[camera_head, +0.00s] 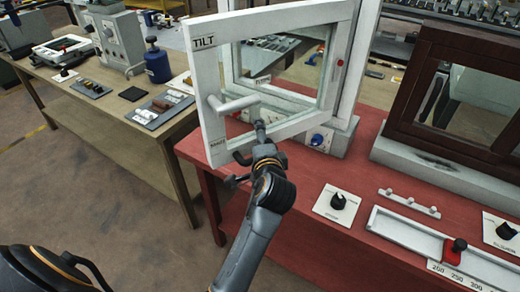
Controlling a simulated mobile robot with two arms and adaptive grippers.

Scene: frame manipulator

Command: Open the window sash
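The white window sash (205,95), marked "TILT" at its upper corner, stands swung out at an angle from its white frame (345,75). A mirror-like pane shows inside it. A white bar handle (236,103) sticks out from its left side.
The red table (320,205) carries a dark brown window frame (455,85) at right. A black knob on a white plate (338,203) and a slide rail with a red knob (454,251) lie in front. A wooden bench (150,150) with tools stands left; floor between is clear.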

